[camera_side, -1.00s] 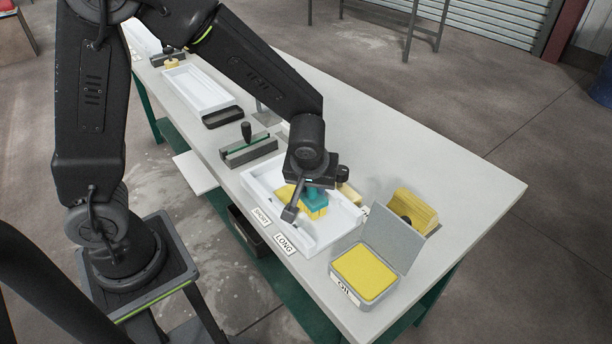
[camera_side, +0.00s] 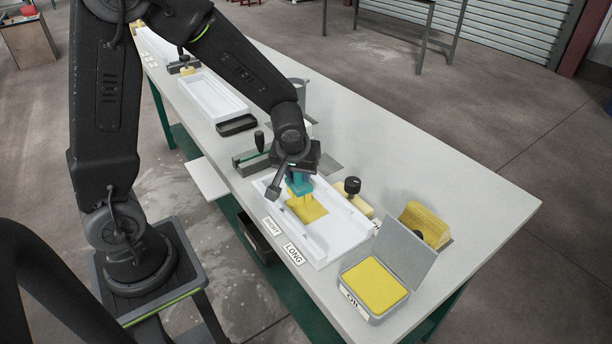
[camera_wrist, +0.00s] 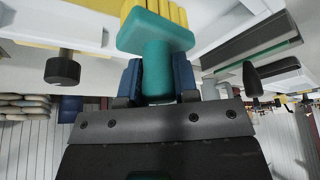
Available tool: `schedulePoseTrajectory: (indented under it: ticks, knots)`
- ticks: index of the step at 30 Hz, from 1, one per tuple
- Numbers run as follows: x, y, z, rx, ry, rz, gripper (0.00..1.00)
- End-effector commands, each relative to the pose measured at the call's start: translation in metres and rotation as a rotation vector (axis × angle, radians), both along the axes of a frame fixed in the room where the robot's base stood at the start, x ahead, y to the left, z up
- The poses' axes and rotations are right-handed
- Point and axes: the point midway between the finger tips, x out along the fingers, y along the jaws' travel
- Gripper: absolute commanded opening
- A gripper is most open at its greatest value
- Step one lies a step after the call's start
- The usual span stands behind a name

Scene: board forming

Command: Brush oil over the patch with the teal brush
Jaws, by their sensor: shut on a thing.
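My gripper (camera_wrist: 158,85) is shut on the handle of the teal brush (camera_wrist: 157,40), between two blue finger pads. The brush's yellow bristles show at the top of the wrist view. In the side view the teal brush (camera_side: 299,186) is over the white tray (camera_side: 340,250), at the upper left end of the yellow patch (camera_side: 308,209). The bristles appear to meet the patch, but I cannot tell whether they touch. The oil box (camera_side: 374,289) has its grey lid open and a yellow pad inside.
Yellow sheets stand in a holder (camera_side: 425,222) behind the oil box. A yellow block with a black knob (camera_side: 352,188) stands behind the tray. A press with a dark handle (camera_side: 259,142) and another white tray (camera_side: 205,98) are further left.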

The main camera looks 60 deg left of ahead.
Motion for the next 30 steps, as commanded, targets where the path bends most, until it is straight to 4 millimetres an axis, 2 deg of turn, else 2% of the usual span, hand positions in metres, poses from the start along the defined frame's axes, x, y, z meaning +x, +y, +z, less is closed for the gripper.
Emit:
schedulePoseTrajectory:
  ticks: [2, 4, 6, 24, 30]
  knots:
    - [-0.001, 0.009, 0.0, 0.0, 0.0, 0.004, 0.06]
    - [0.0, 0.008, 0.004, 0.001, -0.002, 0.002, 0.06]
    - [0.001, 0.008, 0.023, -0.001, -0.009, 0.001, 0.06]
    - [0.0, 0.007, 0.075, -0.001, -0.005, -0.001, 0.06]
    - [0.0, 0.007, 0.082, -0.002, -0.002, 0.0, 0.06]
